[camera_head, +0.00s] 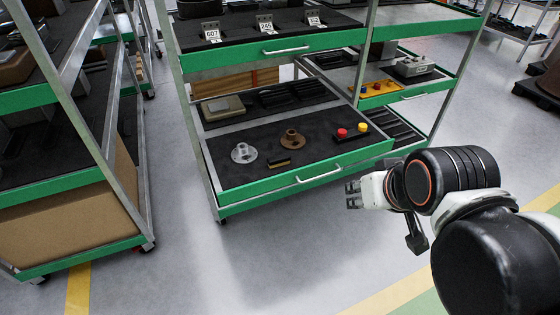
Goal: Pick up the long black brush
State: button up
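My gripper (353,194) is at the right of the picture, in front of the green cart shelf and pointing left. Its two small fingertips look apart, with nothing seen between them. I cannot make out a long black brush for sure. A small dark piece with a yellow edge (278,163) lies on the lower pulled-out shelf (240,183), left of my gripper and apart from it. It may be a brush, but it is too small to tell.
The upper shelf (262,46) holds numbered stands. Another cart (75,185) stands left. Floor in front is clear.

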aim_at(284, 159)
jog(key=i+l+u, duration=0.1)
jog(key=i+u, duration=0.15)
jog(key=u, duration=0.15)
jog(key=i+l+u, duration=0.2)
jog(key=u, duration=0.15)
jog(key=i+l+u, duration=0.25)
jog(key=u, duration=0.15)
